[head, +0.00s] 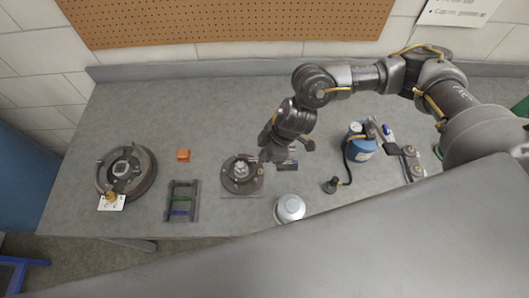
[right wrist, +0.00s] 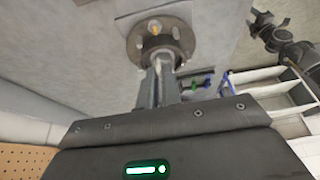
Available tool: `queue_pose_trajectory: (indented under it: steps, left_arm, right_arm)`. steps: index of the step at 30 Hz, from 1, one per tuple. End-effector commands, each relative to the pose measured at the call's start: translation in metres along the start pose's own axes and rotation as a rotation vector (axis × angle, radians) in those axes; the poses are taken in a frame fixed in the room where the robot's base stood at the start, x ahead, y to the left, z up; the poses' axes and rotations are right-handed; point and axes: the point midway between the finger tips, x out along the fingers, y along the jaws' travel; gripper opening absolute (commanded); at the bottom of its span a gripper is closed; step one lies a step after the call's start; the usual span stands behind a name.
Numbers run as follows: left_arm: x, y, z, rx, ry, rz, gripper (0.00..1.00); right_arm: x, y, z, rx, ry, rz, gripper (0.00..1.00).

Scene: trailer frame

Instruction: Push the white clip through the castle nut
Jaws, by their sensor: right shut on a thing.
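The hub (head: 241,175), a dark round flange with a pale metal centre, sits on a plate at the middle of the bench. It also shows in the right wrist view (right wrist: 136,42), with a small brass-coloured spot at its centre; the castle nut is too small to make out clearly. My right gripper (head: 266,154) is just beside the hub, at its upper right. In the right wrist view its fingers (right wrist: 157,80) are shut on a thin pale piece, the white clip (right wrist: 158,66), mostly hidden between them. I cannot tell whether the clip touches the nut. My left gripper is not in view.
A small rack (head: 169,203) with green and blue clips stands left of the hub. An orange block (head: 183,155) and a brake drum (head: 145,180) are further left. A silver cap (head: 289,208) and a blue canister (head: 360,149) are to the right.

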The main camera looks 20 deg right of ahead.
Motion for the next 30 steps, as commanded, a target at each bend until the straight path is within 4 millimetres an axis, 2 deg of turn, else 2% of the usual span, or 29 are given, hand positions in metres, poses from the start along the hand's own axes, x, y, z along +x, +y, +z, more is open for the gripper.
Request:
queue_pose_trajectory:
  steps: [1,11,18,30]
  left_arm:
    - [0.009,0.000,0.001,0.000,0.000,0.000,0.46]
    - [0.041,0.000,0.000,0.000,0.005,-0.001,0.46]
    - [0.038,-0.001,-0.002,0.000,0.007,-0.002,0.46]
    - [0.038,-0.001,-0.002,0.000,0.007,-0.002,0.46]
  right_arm:
    - [0.007,0.000,0.003,0.000,0.000,0.001,0.00]
    - [0.030,0.001,0.013,0.000,0.000,0.002,0.00]
    - [0.037,0.001,0.013,0.002,0.000,0.000,0.00]
    - [0.038,0.001,0.013,0.000,0.000,0.001,0.00]
